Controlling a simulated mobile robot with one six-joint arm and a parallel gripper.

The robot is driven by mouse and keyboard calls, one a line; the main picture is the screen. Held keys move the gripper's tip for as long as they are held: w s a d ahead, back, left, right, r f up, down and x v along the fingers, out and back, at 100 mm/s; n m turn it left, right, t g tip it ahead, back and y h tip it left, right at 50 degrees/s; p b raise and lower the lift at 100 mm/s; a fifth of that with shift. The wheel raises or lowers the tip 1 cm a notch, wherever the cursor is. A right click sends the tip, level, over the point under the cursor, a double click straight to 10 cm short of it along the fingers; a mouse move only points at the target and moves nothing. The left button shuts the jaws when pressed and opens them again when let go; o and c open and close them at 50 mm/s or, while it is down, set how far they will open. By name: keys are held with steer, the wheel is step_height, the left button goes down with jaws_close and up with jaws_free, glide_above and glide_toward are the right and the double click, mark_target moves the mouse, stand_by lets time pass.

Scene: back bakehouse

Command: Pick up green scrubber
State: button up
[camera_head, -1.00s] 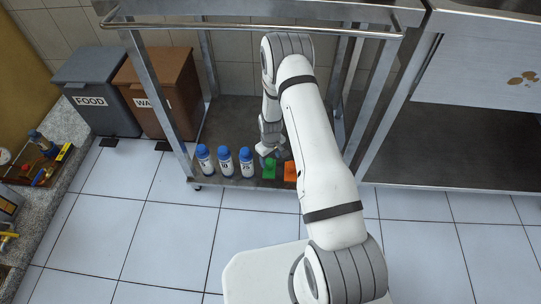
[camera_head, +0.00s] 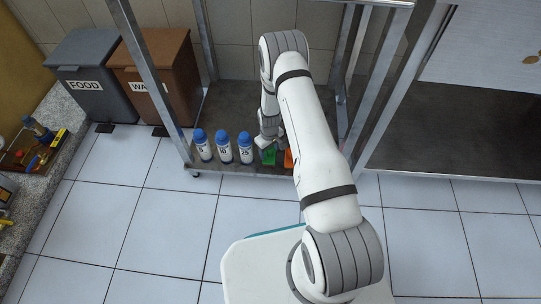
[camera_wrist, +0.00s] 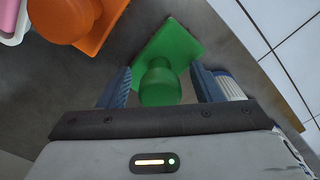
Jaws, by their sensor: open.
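The green scrubber (camera_wrist: 160,78) lies on the cart's dark lower shelf (camera_head: 228,112), with a flat square base and a rounded knob handle. In the head view the green scrubber (camera_head: 269,156) shows just below my gripper (camera_head: 268,143), partly covered by it. In the wrist view my gripper (camera_wrist: 162,88) is open, with one blue finger on each side of the knob. The knob sits between the fingers with a gap on each side. I cannot tell the exact height of the fingertips above the shelf.
An orange scrubber (camera_wrist: 98,22) lies close beside the green one, with a pink item (camera_wrist: 12,18) beyond it. Several blue-capped bottles (camera_head: 223,147) stand to the left on the shelf. Cart posts (camera_head: 205,45) frame the space. Tiled floor in front is clear.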

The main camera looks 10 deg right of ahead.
steer(key=c, duration=1.2)
steer(key=shift+c, duration=0.2)
steer(key=shift+r, duration=0.1)
steer(key=shift+r+p, duration=0.4)
steer(key=shift+r, duration=0.15)
steer(key=r+p, duration=0.1)
steer(key=r, duration=0.1)
steer(key=shift+s+a+r+p, duration=0.15)
steer(key=shift+s+r+p, duration=0.15)
steer(key=shift+s+p, duration=0.1)
steer(key=s+a+p, duration=0.2)
steer(key=s, duration=0.6)
steer(key=s+a+p, duration=0.2)
steer(key=s+a, duration=0.1)
steer(key=s, duration=0.5)
steer(key=shift+s+f, duration=0.15)
steer(key=shift+s, duration=0.1)
steer(key=shift+a, duration=0.1)
steer(key=o, duration=0.6)
steer(key=c, duration=0.3)
